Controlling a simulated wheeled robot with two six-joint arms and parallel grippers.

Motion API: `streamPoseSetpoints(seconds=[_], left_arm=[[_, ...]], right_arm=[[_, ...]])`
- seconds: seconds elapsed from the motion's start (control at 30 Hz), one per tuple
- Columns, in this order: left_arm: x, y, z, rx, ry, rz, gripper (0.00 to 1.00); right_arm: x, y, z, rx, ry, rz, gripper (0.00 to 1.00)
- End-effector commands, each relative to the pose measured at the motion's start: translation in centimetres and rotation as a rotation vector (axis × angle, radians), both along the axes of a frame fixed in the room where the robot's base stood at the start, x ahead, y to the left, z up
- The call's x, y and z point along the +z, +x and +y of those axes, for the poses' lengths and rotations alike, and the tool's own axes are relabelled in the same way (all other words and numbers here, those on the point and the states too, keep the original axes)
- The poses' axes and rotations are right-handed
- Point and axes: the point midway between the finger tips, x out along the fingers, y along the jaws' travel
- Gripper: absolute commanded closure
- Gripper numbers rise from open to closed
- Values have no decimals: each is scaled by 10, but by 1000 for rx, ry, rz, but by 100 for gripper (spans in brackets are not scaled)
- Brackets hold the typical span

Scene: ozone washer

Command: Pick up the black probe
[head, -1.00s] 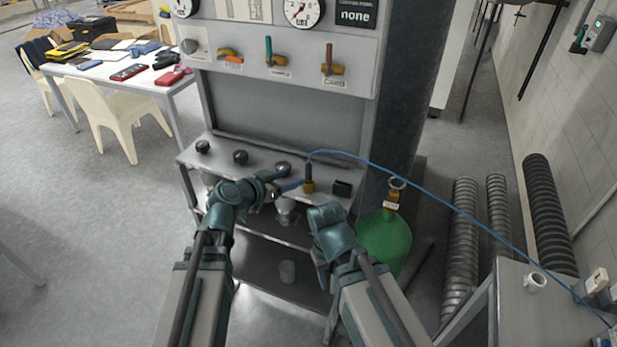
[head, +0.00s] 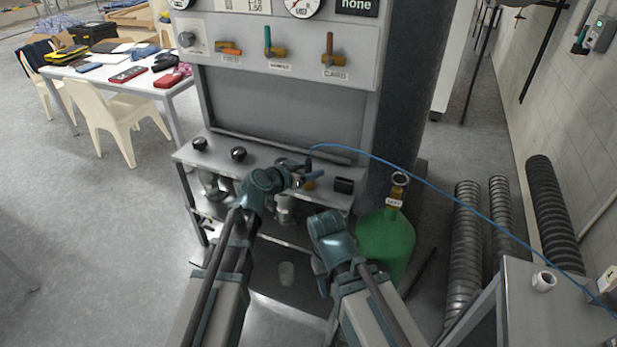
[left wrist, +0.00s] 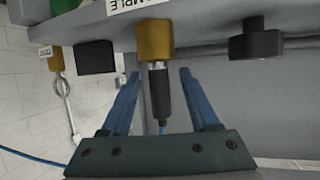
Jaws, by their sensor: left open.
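The black probe (head: 308,164) stands upright in a brass fitting (head: 309,185) on the grey bench shelf, with a blue cable from its top. In the left wrist view the probe (left wrist: 160,95) lies between the two blue fingers of my left gripper (left wrist: 159,75), with a gap on each side. The left gripper is open and also shows in the head view (head: 313,178), where it partly hides the fitting. The brass fitting (left wrist: 155,40) is just beyond the fingertips.
Black knobs (head: 238,154) line the shelf to the left, and a black block (head: 344,186) sits right of the probe. A green gas cylinder (head: 386,240) stands at the bench's right. The blue cable (head: 430,184) runs right to a small table (head: 560,310).

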Motion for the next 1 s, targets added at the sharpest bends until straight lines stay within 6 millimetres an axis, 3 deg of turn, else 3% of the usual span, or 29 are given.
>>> streamPoseSetpoints(seconds=[0.03,0.13,0.4,0.73,1.0], left_arm=[[-11,7,-6,-2,0,0,38],[-13,18,-13,-2,0,0,38],[-12,19,-15,0,0,0,38],[-12,19,-15,-1,0,0,98],[-12,19,-15,-1,0,0,100]], right_arm=[[-11,0,0,0,0,0,50],[-13,0,0,0,0,0,50],[-12,0,0,0,0,0,50],[-12,0,0,0,0,0,50],[-12,0,0,0,0,0,50]])
